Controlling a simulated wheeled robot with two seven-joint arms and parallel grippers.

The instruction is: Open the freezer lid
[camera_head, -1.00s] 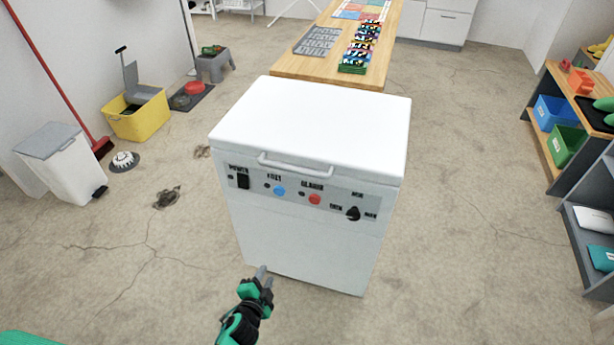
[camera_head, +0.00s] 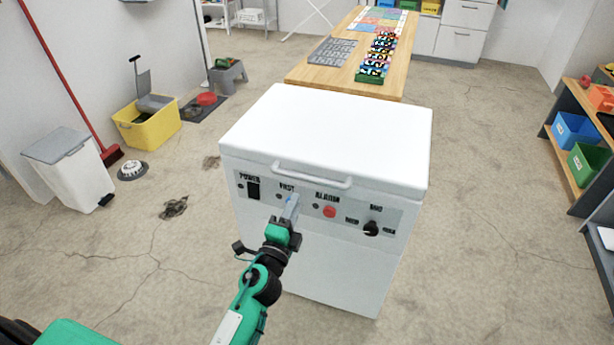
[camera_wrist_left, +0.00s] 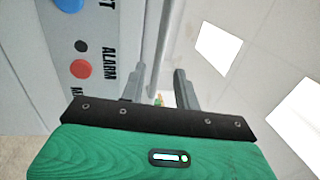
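The white chest freezer (camera_head: 325,262) stands in the middle of the head view with its flat lid (camera_head: 330,130) down and shut. A light bar handle (camera_head: 312,178) runs along the lid's front edge. My left gripper (camera_head: 291,208) is in front of the control panel, just below the handle. In the left wrist view the two fingers (camera_wrist_left: 160,88) are apart, with the handle bar (camera_wrist_left: 163,45) seen beyond and between them. I cannot tell whether they touch it. The blue button is mostly hidden behind the gripper in the head view. My right gripper is not in view.
The panel carries a power switch (camera_head: 253,189), a red alarm button (camera_head: 329,212) and a black knob (camera_head: 371,228). A wooden table (camera_head: 310,76) stands right behind the freezer. A white bin (camera_head: 75,172) and yellow bucket (camera_head: 150,130) are left, shelves (camera_head: 570,150) right.

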